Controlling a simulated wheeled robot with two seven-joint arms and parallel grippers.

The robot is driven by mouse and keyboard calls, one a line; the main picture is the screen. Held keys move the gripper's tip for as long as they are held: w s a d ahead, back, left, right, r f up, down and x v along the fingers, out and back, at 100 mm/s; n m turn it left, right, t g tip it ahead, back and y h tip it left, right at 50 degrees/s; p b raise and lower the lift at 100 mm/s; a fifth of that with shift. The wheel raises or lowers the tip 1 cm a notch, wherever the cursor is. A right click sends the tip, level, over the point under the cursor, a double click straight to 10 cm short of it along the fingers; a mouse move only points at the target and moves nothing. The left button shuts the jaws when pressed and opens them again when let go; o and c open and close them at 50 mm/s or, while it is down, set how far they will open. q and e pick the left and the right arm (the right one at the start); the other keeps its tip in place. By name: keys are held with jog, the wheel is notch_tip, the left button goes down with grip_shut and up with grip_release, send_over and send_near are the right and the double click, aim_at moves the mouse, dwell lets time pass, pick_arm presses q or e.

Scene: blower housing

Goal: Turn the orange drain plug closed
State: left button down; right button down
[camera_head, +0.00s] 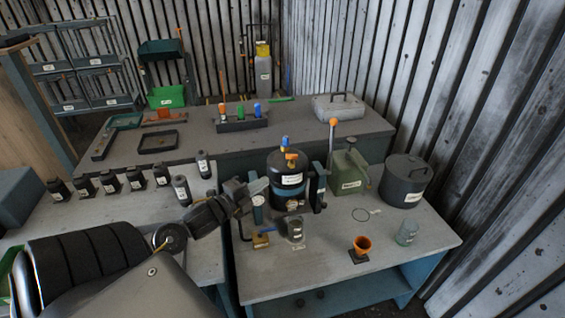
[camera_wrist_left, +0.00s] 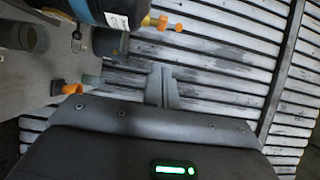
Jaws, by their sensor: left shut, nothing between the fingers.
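A dark cylindrical housing (camera_head: 287,181) with a white label stands on the grey table. An orange fitting (camera_head: 291,157) with a T-shaped end sits on its top, beside a yellow and blue piece. I cannot tell for sure that this fitting is the drain plug. My left gripper (camera_head: 259,186) is beside the housing's left side, lower than the orange fitting and apart from it. In the left wrist view, my shut, empty fingers (camera_wrist_left: 162,86) are below the housing (camera_wrist_left: 92,10) and the orange fitting (camera_wrist_left: 163,23). My right gripper is not in view.
A green can (camera_head: 346,172) with an orange-topped lever and a dark lidded pot (camera_head: 406,181) stand right of the housing. An orange cup (camera_head: 362,246) and a glass jar (camera_head: 407,232) are near the front. A small block with a blue lever (camera_head: 267,232) stands in front of the gripper.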

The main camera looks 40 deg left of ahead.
pick_arm(q)
jog(key=p, duration=0.3)
send_near(292, 157)
jog(key=w+d, duration=0.2)
jog(key=d, duration=0.1)
jog(key=w+a, duration=0.1)
jog(key=w+p, duration=0.1)
jog(key=w, duration=0.1)
jog(key=shift+a+r, duration=0.2)
jog(key=shift+a, duration=0.2)
jog(key=shift+w+a+f+p, duration=0.15)
jog(key=shift+w+a+p, duration=0.15)
jog(key=shift+w+a, duration=0.05)
